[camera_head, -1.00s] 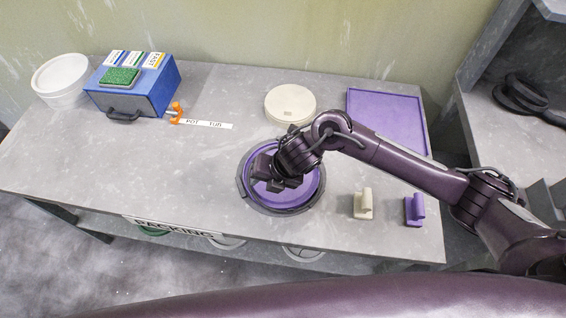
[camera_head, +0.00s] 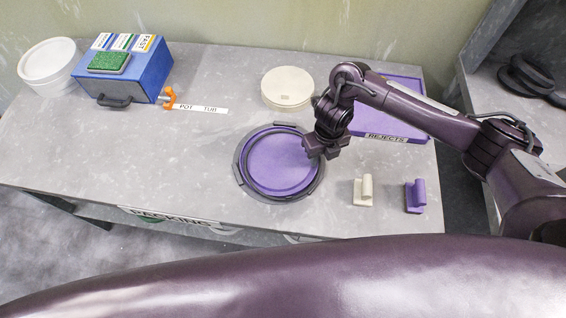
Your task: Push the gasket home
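A round purple lid (camera_head: 272,163) lies flat in a dark round holder (camera_head: 241,183) on the grey table. A dark ring borders the purple face, but I cannot tell whether it is a separate gasket or how far in it sits. My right gripper (camera_head: 326,152) is over the right edge of the lid and hides a small part of the rim. I see nothing held in it, and its finger gap is not clear. I cannot tell whether it touches the rim. My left gripper is not in view.
A cream disc (camera_head: 288,86) lies behind the lid. A purple REJECTS tray (camera_head: 412,128) is at the back right. Cream (camera_head: 363,190) and purple (camera_head: 415,196) handled blocks stand at the right. A blue box (camera_head: 135,78) and white tub (camera_head: 48,66) stand back left. The table's left-middle is clear.

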